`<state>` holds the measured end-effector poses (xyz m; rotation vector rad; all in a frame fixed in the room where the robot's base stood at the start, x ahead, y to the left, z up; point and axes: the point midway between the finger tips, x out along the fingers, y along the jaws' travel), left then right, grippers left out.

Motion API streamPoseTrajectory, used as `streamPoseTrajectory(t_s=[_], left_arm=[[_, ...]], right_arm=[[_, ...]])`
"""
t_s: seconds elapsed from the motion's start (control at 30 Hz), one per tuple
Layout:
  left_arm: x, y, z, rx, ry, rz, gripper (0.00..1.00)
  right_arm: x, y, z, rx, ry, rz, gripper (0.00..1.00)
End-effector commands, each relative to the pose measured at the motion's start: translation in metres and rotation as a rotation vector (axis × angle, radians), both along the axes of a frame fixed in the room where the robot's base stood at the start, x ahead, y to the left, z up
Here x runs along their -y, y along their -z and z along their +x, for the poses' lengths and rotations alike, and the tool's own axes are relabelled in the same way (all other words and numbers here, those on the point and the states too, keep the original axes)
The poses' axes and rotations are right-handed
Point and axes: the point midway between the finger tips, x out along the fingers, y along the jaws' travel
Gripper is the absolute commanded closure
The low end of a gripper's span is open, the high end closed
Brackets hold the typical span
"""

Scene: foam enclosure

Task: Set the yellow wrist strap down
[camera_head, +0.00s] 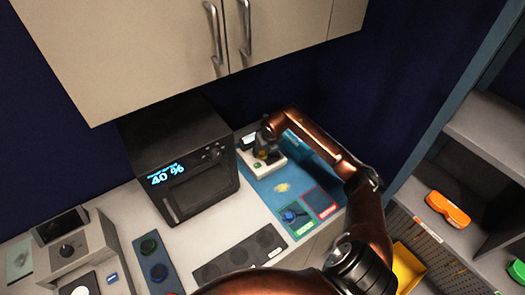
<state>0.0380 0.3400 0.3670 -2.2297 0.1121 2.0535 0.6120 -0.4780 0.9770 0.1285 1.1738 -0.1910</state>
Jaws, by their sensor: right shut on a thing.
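My right gripper (264,148) is at the back of the blue mat (309,176), its arm coming in from the right. It is shut on a small yellow thing, which I take to be the yellow wrist strap (262,155). The strap is just above or against a white device (263,166); I cannot tell if they touch. The gripper hides part of both. A blue strap (291,215) lies in the green-framed square of the mat. The red-framed square (320,201) beside it looks empty. My left gripper is out of view.
A flat yellow mark (282,187) shows on the mat. A black oven-like box (180,158) reading 40 % stands left of the mat. A dark strip with round spots (240,256) lies in front. Cabinets (180,45) hang above. Shelves (490,135) stand at right.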

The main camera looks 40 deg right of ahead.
Motion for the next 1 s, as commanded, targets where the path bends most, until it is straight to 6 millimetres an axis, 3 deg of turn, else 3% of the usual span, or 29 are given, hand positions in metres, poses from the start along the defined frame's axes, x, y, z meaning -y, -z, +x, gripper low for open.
streamPoseTrajectory(t_s=[0.3,0.33,0.57,0.87,1.0], left_arm=[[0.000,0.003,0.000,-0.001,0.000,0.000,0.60],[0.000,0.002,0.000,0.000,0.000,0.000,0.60],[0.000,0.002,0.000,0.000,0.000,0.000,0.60],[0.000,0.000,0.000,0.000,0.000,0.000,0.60],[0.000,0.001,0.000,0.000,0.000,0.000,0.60]], right_arm=[[0.000,0.003,0.000,0.001,-0.001,-0.001,0.80],[0.000,0.002,0.000,0.001,0.000,0.000,0.62],[0.000,0.002,0.000,0.001,0.000,0.000,0.46],[0.000,0.000,0.000,0.001,0.000,0.000,0.46],[0.000,-0.013,-0.004,0.004,-0.001,-0.003,0.46]])
